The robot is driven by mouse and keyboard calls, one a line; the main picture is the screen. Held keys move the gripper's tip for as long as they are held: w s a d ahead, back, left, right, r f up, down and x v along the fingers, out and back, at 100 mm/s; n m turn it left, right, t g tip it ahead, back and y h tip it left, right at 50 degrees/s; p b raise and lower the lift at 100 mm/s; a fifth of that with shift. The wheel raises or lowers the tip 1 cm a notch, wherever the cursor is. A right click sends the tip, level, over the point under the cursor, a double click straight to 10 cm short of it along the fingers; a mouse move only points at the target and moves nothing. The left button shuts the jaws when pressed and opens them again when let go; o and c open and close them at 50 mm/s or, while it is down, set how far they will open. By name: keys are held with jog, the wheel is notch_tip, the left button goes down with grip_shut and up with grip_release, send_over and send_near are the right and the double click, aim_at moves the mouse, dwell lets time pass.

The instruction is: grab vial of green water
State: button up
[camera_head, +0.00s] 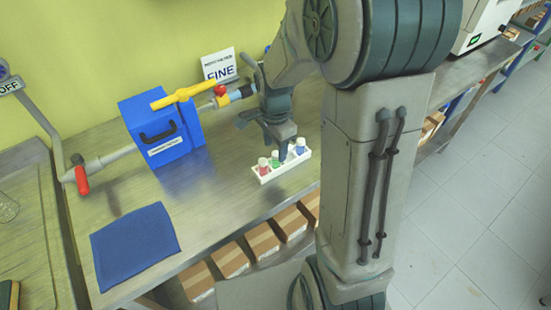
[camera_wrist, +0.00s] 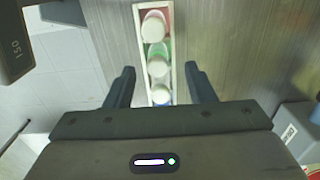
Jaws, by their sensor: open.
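A vial of green water (camera_head: 275,162) stands upright in a white rack (camera_head: 263,179) on the steel bench, in the middle place. A red vial (camera_head: 263,167) is on its left and a blue vial (camera_head: 300,147) on its right. In the wrist view the green vial (camera_wrist: 158,66) has a white cap and lies just beyond the fingertips. My gripper (camera_wrist: 158,80) is open, its two fingers on either side of the rack. In the head view my gripper (camera_head: 283,150) is above the rack and partly covers the vials.
A blue box (camera_head: 160,128) with a yellow-handled valve (camera_head: 185,96) and a pipe stands behind left of the rack. A blue cloth (camera_head: 134,243) lies at the front left. The bench between cloth and rack is clear. Cardboard boxes (camera_head: 262,241) sit under the bench.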

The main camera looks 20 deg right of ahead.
aim_at(276, 154)
jog(key=shift+s+d+f, duration=0.1)
jog(key=shift+s+f, duration=0.05)
jog(key=shift+f, duration=1.6)
jog(key=c, duration=1.1)
jog(key=shift+o, duration=0.2)
jog(key=shift+r, duration=0.1)
